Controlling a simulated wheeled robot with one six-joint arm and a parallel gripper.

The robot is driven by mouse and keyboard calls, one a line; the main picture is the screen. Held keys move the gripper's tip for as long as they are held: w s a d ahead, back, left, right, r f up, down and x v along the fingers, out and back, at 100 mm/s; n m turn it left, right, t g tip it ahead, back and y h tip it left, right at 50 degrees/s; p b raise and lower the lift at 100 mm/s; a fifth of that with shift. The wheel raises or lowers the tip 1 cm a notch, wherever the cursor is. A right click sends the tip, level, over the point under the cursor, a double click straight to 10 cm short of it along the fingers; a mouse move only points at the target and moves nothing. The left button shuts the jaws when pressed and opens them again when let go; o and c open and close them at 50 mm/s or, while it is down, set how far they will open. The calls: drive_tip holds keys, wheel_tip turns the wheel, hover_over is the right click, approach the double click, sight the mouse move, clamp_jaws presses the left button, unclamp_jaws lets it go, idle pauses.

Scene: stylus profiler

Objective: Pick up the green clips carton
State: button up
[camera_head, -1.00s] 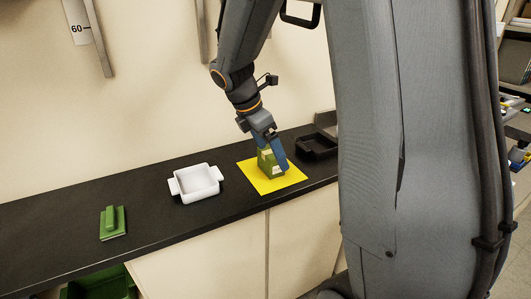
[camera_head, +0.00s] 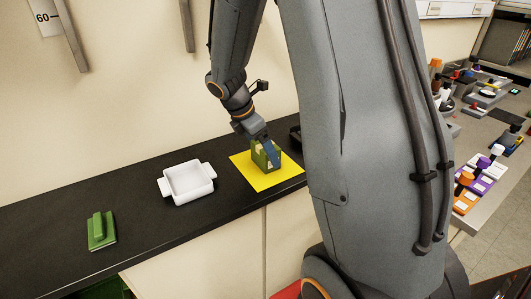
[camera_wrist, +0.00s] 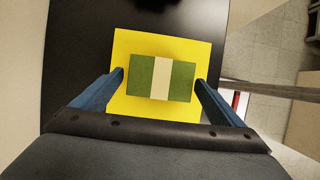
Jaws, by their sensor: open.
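The green clips carton (camera_head: 264,154), green with a pale band, stands on a yellow mat (camera_head: 287,178) on the dark counter. In the wrist view the carton (camera_wrist: 144,77) shows from above, its pale band across the middle, with the yellow mat (camera_wrist: 190,46) around it. My gripper (camera_wrist: 161,78) is open, one blue finger on each side of the carton, with a gap visible at both sides. In the head view my gripper (camera_head: 268,150) is at the carton, and a blue finger covers part of it.
A white two-handled dish (camera_head: 188,183) stands on the counter (camera_head: 135,205) left of the mat. A green block-like object (camera_head: 102,231) lies farther left. A black tray, mostly hidden by my arm, is right of the mat. A side bench at right holds several coloured items.

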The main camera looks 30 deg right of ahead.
drive_tip(key=shift+d+f, duration=0.15)
drive_tip(key=shift+f, duration=0.45)
drive_tip(key=c, duration=1.2)
drive_tip(key=shift+r, duration=0.15)
wheel_tip(320, 180, up, 10)
drive_tip(key=shift+f+b, duration=0.1)
drive_tip(key=shift+b, duration=0.5)
drive_tip(key=o, duration=0.5)
drive_tip(key=c, duration=0.9)
